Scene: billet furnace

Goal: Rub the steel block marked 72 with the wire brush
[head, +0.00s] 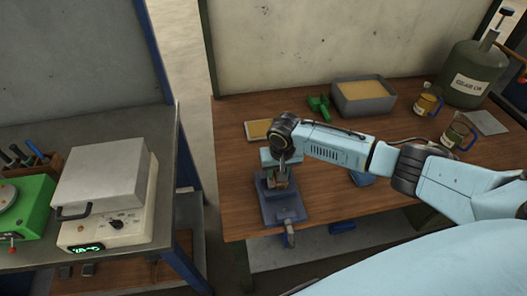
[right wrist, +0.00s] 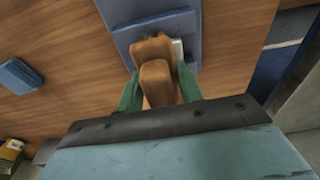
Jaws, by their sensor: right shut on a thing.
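My right gripper (head: 281,176) is over the blue vise (head: 283,208) near the front left of the wooden bench. In the right wrist view its green fingers (right wrist: 158,90) are shut on a brown wooden piece (right wrist: 156,75), which looks like the wire brush's handle; no bristles show. The piece lies over the blue vise (right wrist: 140,14). A small pale piece (right wrist: 178,50) shows beside the wood and may be the steel block; no number 72 can be read. Contact between brush and block is hidden. My left gripper is not in view.
The bench (head: 240,180) also holds a tan-topped tray (head: 258,130), a green tool (head: 319,106), a grey bin (head: 364,101), glass mugs (head: 427,101), an oil can (head: 470,75) and a blue item (head: 362,178). A furnace box (head: 110,195) stands on the left bench, across a gap.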

